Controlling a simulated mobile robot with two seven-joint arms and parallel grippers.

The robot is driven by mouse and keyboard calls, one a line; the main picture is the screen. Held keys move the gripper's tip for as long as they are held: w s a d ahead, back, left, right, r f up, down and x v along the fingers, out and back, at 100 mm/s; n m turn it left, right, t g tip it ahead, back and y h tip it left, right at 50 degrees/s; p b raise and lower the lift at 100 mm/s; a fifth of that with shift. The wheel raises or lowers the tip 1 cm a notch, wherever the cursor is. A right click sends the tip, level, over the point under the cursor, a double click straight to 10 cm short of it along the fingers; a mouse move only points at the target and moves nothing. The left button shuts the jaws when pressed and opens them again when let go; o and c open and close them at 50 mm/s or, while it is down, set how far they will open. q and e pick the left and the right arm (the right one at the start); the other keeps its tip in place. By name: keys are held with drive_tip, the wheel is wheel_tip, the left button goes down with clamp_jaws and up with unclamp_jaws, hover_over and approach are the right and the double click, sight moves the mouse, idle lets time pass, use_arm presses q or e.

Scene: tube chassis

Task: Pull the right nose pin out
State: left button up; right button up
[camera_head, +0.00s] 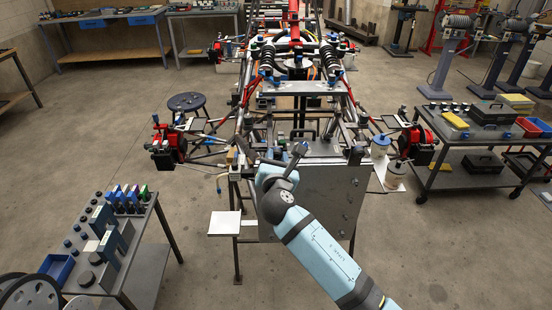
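The tube chassis (243,110) stands on a raised stand in the middle, its near end facing me. A grey metal plate (335,200) hangs at its near end. My light blue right arm reaches up from the bottom right, and my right gripper (298,151) is in front of the near end of the chassis, above the plate's left part. It points up and away from me, and its fingers are too small to read as open or shut. I cannot pick out the right nose pin; it is too small or hidden. My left gripper is out of view.
A tool bench (133,245) stands at the left front, and a dark cart (465,180) with boxes at the right. A small pale platform (224,223) juts out left of the plate. A round stool (186,102) stands left of the chassis. Floor between is clear.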

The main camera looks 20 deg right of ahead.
sight(276, 158)
clamp_jaws()
drive_tip(key=p+v, duration=0.2)
drive_tip(key=v, duration=0.1)
drive_tip(key=shift+s+a+r, duration=0.1)
drive_tip(key=shift+s, duration=0.15)
drive_tip(key=shift+s+a, duration=0.1)
drive_tip(key=shift+s, duration=0.15)
drive_tip(key=shift+w, duration=0.1)
drive_tip(key=o, duration=0.6)
unclamp_jaws()
drive_tip(key=shift+s, duration=0.2)
drive_tip(key=shift+s+a, duration=0.1)
drive_tip(key=shift+s, duration=0.2)
drive_tip(key=b+v, duration=0.2)
drive_tip(key=v, duration=1.1)
